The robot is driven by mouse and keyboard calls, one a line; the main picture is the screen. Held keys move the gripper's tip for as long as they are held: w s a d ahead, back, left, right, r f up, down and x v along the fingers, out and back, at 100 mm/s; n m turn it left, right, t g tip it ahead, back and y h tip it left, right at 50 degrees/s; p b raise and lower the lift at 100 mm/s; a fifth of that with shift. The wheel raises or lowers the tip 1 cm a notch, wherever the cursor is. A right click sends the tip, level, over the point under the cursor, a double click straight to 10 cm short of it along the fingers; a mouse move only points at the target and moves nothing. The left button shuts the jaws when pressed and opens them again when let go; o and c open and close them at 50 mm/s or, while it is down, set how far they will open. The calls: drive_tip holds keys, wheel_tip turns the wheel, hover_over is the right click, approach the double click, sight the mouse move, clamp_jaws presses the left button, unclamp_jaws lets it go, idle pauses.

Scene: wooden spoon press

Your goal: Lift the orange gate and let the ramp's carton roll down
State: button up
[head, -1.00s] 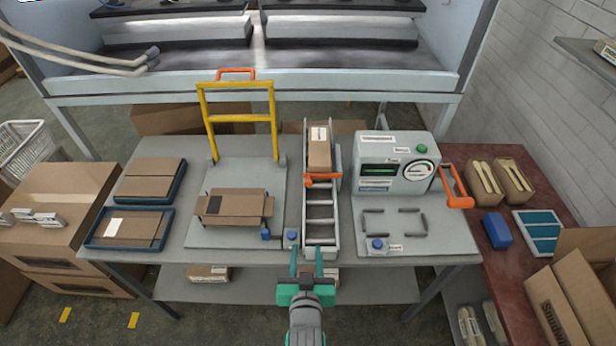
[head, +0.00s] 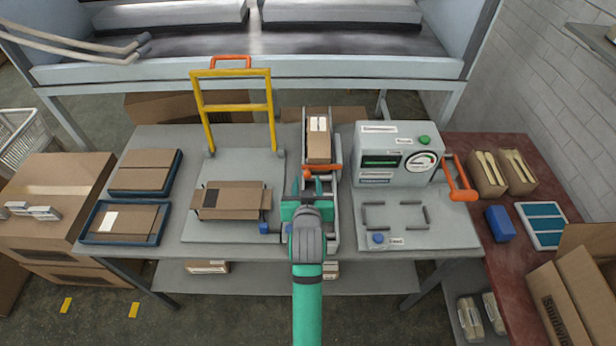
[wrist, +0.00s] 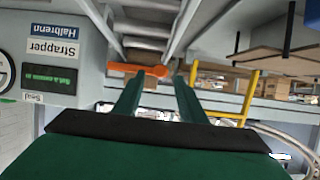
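The brown carton (head: 318,146) rests near the top of the grey ramp (head: 334,222), behind the orange gate (head: 328,168). The gate lies across the ramp at the carton's lower end. My gripper (head: 308,184) is above the ramp, just on the near side of the gate, and hides part of the lower ramp. In the wrist view my gripper (wrist: 156,78) has its two green fingers spread, with nothing clearly held between them. The orange gate (wrist: 138,69) shows beyond the fingertips there. I cannot tell whether a finger touches it.
A strapper machine (head: 396,152) with an orange lever (head: 459,180) stands right of the ramp. To the left are a yellow frame (head: 233,108) with an orange handle and an open carton (head: 230,200). Blue-edged trays (head: 123,222) lie at the table's left.

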sight(307, 176)
drive_tip(key=shift+x, duration=1.95)
clamp_jaws()
